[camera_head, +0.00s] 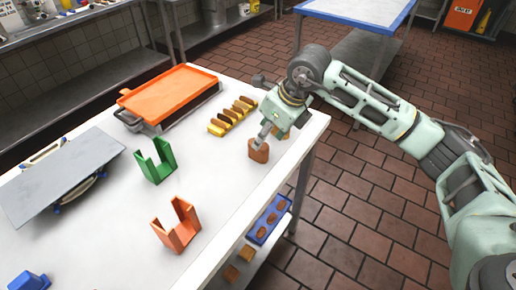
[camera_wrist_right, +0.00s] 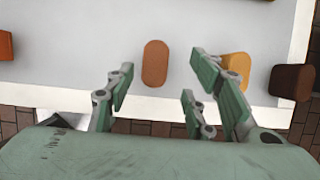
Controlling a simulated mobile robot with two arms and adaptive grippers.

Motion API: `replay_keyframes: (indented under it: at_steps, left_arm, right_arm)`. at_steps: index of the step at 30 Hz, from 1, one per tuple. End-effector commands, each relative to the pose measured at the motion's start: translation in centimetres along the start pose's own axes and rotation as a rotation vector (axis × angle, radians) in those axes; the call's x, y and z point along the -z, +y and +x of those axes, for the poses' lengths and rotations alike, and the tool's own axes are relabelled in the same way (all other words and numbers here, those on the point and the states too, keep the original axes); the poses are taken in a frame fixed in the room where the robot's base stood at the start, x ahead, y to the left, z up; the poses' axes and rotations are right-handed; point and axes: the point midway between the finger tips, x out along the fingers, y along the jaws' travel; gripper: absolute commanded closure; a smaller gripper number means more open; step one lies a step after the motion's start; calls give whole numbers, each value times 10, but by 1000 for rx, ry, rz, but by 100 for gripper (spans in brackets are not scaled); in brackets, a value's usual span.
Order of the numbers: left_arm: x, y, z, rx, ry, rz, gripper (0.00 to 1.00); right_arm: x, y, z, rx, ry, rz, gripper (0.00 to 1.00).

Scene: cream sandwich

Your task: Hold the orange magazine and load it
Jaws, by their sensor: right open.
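The orange magazine (camera_head: 177,228), an open U-shaped holder, stands upright on the white table near its front edge. A similar green magazine (camera_head: 155,160) stands farther back. My right gripper (camera_head: 266,134) is over the table's right end, just above a brown rounded piece (camera_head: 258,151). In the right wrist view, the right gripper (camera_wrist_right: 162,78) has its fingers spread and empty, with the brown piece (camera_wrist_right: 155,63) lying ahead between them. I cannot tell whether a finger touches it. My left gripper is out of view.
A row of yellow and brown pieces (camera_head: 232,115) lies behind my gripper, beside an orange-topped tray (camera_head: 170,93). A grey slanted plate (camera_head: 60,175) stands left. A blue tray (camera_head: 268,220) sits on the lower shelf. The table (camera_head: 215,180) between magazine and gripper is clear.

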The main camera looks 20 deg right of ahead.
Motion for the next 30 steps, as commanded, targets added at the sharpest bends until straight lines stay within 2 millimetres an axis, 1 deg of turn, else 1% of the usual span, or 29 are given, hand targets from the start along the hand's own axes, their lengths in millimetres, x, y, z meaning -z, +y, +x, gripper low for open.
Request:
replay_keyframes:
  at_steps: [6, 10, 13, 19, 20, 30]
  left_arm:
    - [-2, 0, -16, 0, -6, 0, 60]
    - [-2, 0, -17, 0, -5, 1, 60]
    - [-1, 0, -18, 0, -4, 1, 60]
    - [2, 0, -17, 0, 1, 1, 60]
    - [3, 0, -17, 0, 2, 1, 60]
    - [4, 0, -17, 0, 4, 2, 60]
  right_arm:
    - [-1, 8, 29, -5, 2, -1, 51]
    - [-1, 7, 46, -4, 1, -1, 51]
    - [-1, 7, 52, -4, -1, -1, 51]
    - [-1, 7, 53, -4, -2, -2, 51]
    - [-1, 7, 53, -4, -2, -2, 53]
    - [-1, 7, 53, -4, -2, -1, 82]
